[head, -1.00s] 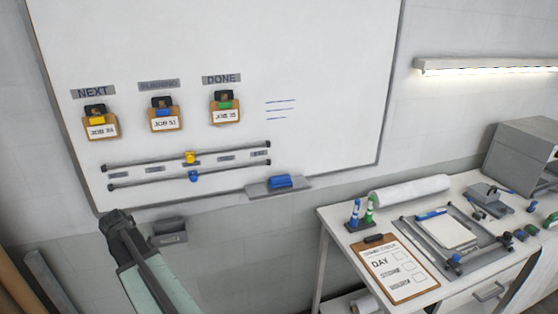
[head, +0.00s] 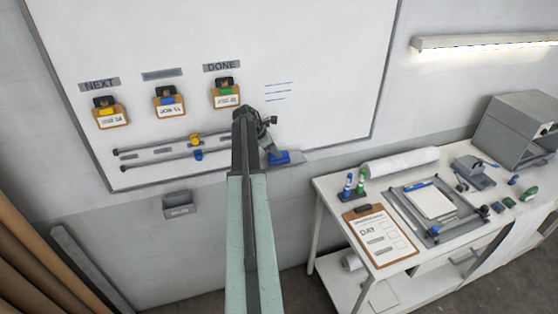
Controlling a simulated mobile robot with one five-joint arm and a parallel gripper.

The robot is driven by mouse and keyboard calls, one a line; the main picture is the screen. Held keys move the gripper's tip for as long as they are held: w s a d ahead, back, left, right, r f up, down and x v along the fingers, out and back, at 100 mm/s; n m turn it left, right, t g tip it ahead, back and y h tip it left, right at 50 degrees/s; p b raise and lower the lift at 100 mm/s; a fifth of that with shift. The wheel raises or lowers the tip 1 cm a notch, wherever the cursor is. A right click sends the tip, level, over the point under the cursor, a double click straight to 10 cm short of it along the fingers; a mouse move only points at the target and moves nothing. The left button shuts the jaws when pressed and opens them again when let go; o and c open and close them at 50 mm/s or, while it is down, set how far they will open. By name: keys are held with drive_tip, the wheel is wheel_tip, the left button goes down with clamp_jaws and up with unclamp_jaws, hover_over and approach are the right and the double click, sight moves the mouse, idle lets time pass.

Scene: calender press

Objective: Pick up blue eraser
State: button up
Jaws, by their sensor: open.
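The blue eraser (head: 281,158) lies on a small grey ledge (head: 295,154) at the lower edge of the whiteboard. My arm reaches up from the bottom of the picture, and its end bends down to the right. My gripper (head: 273,155) is open, close to the eraser's left side, and hides part of the eraser and ledge. I cannot tell whether the fingers are around the eraser or touching it.
The whiteboard (head: 330,60) carries several clipboards and two slider rails left of my arm. A grey bin (head: 178,204) hangs on the wall below. A white table with markers, a clipboard (head: 380,235) and tools stands to the right.

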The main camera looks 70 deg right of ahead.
drive_tip(key=b+x, duration=0.4)
drive_tip(key=x, duration=0.1)
drive_tip(key=shift+w+f+b, duration=0.1)
drive_tip(key=shift+f+b, duration=0.15)
drive_tip(key=shift+b, duration=0.05)
drive_tip(key=shift+r, duration=0.25)
clamp_jaws()
drive_tip(key=shift+s+a+r+p, duration=0.25)
drive_tip(key=shift+a+r+p, duration=0.15)
drive_tip(key=shift+p, duration=0.3)
wheel_tip(320, 180, up, 7)
drive_tip(key=p, duration=0.7)
drive_tip(key=s+a+b, duration=0.1)
drive_tip(key=s+a, duration=1.1)
drive_tip(key=a, duration=0.3)
drive_tip(key=shift+f, duration=0.4)
drive_tip(key=shift+s, duration=0.1)
